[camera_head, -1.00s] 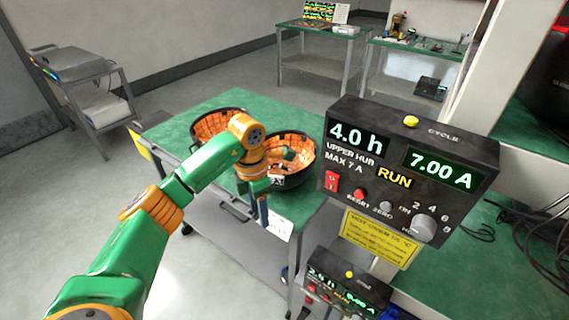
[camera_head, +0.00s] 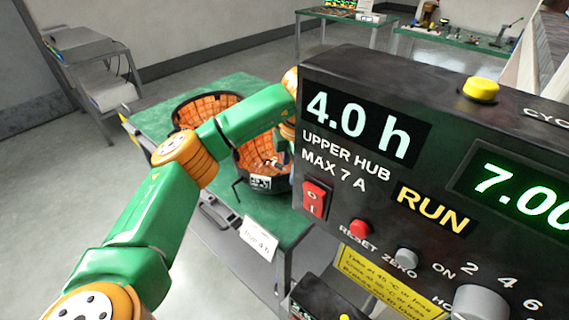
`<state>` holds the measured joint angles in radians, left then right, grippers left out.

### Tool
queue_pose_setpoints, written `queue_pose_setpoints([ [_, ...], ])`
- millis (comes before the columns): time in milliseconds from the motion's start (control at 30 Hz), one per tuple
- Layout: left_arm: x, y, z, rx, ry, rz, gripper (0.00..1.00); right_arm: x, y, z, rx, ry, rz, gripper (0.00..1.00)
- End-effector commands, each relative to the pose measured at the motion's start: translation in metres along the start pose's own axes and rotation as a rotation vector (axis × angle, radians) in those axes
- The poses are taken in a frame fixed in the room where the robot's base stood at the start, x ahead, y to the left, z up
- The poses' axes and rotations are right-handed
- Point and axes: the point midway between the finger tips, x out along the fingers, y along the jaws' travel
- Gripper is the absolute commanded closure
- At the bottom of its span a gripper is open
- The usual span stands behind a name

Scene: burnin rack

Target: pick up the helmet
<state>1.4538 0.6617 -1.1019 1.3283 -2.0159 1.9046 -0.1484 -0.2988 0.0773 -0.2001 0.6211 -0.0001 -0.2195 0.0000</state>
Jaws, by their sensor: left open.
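Two black, bowl-shaped shells with orange gridded linings stand open side up on the green table; they look like upturned helmets. The far-left helmet (camera_head: 208,108) is partly covered by my left forearm. The nearer helmet (camera_head: 262,182) has a white label on its front, and its right side is hidden by the black control box. My left gripper (camera_head: 284,158) is over the right part of the nearer helmet, largely hidden behind the box edge. It is open; I cannot tell whether it touches the helmet. My right gripper is out of view.
The black control box (camera_head: 440,150), reading 4.0 h and RUN, fills the right foreground close to my left wrist. The green table (camera_head: 150,118) has a white card (camera_head: 258,238) at its front edge. A grey cart (camera_head: 95,75) stands at the back left, with clear floor between.

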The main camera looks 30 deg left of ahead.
Motion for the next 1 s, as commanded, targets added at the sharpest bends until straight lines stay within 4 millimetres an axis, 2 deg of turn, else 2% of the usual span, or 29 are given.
queue_pose_setpoints([
  [267, 0.043, -0.005, -0.003, 0.001, 0.006, -0.005, 0.46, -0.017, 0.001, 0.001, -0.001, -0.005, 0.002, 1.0],
  [400, 0.066, -0.005, -0.002, 0.001, 0.002, -0.003, 0.46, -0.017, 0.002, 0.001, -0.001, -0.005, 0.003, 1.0],
  [633, 0.069, -0.005, -0.002, 0.001, 0.0, 0.0, 0.46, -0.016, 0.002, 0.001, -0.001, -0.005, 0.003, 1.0],
  [833, 0.069, -0.005, -0.002, 0.0, 0.0, 0.0, 1.0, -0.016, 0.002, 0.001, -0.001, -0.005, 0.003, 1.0],
  [1000, 0.069, -0.005, -0.002, 0.0, 0.0, 0.0, 1.0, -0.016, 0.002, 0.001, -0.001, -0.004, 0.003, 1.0],
])
